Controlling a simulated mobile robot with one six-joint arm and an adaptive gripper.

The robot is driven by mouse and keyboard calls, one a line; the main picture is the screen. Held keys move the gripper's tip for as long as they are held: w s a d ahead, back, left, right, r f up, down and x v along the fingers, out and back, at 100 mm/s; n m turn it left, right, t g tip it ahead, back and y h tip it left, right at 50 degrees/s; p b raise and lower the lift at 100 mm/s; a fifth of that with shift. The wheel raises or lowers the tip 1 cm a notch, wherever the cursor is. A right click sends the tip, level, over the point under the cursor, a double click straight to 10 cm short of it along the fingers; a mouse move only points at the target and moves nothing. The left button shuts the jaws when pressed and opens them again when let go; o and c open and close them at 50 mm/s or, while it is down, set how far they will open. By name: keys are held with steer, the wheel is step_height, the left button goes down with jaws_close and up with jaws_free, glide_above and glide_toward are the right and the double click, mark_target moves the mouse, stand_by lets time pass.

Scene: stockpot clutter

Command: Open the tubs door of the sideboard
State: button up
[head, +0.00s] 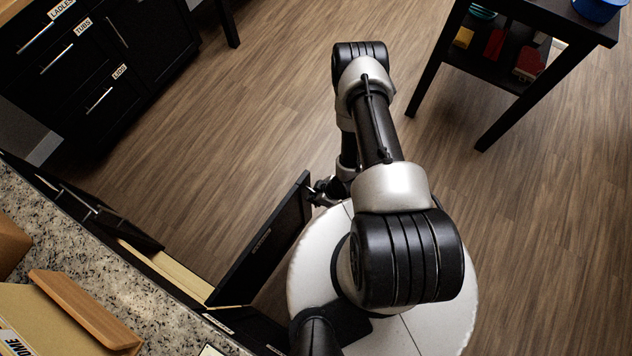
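A black door (265,240) stands swung out from the granite-topped sideboard (75,235) in the lower left. A small label on its face is too small to read, so I cannot tell whether it is the tubs door. Pale wood interior shows behind it. My gripper (318,191) is at the door's outer upper edge, touching or very close to it. My arm partly hides the gripper, and whether the fingers are open or shut is unclear. A TUBS label (83,27) is on a black drawer unit (95,75) at the upper left.
The drawer unit also carries LADLES and LIDS labels. Another black front with a handle (95,209) shows left of the open door. A black table (540,50) with a stocked shelf stands upper right. Wood floor (240,110) between is clear.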

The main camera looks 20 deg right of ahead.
steer(key=o, duration=0.4)
steer(key=v, duration=1.2)
steer(key=shift+d, duration=0.1)
